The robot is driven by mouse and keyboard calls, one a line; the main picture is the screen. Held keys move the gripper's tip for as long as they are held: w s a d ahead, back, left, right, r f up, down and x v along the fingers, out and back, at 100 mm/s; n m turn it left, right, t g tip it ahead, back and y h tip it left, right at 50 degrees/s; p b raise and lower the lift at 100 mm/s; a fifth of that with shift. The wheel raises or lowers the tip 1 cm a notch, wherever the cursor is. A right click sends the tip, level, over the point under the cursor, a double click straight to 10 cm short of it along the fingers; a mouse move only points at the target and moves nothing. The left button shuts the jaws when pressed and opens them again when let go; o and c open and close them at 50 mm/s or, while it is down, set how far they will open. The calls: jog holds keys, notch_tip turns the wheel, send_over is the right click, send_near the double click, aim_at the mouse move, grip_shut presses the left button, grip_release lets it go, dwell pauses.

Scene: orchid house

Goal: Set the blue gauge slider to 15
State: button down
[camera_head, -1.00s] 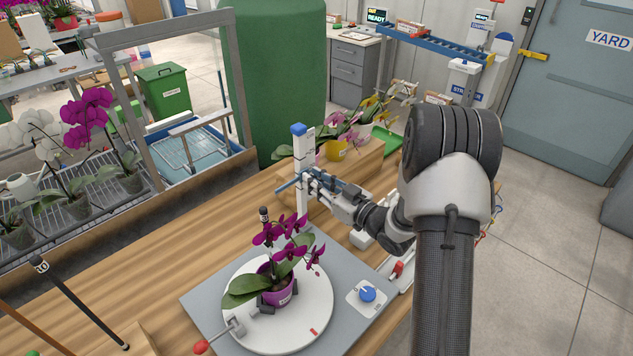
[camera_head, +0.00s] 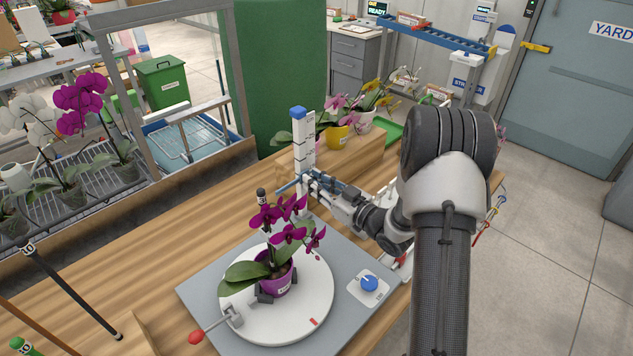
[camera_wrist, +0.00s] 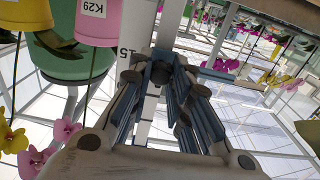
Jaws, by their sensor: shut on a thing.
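The gauge (camera_head: 304,145) is a white upright post with a blue cap and dark scale marks, standing on the wooden bench behind the orchid. The blue slider (camera_head: 287,187) is a bar across the lower part of the post. My gripper (camera_head: 309,181) is shut on the slider at the post's right side and hides part of it. In the wrist view the post (camera_wrist: 168,30) runs up behind my gripper (camera_wrist: 160,75), and a "15" mark shows just beside the fingertips. The exact slider reading cannot be made out.
A purple orchid in a purple pot (camera_head: 273,277) stands on a white turntable (camera_head: 250,325) in front of the gauge. A blue knob (camera_head: 369,283) sits on the grey base. More potted orchids (camera_head: 337,134) stand behind the post.

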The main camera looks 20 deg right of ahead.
jog(key=shift+r, duration=0.15)
jog(key=c, duration=1.5)
grip_release()
jog(key=shift+o, duration=0.2)
jog(key=v, duration=1.2)
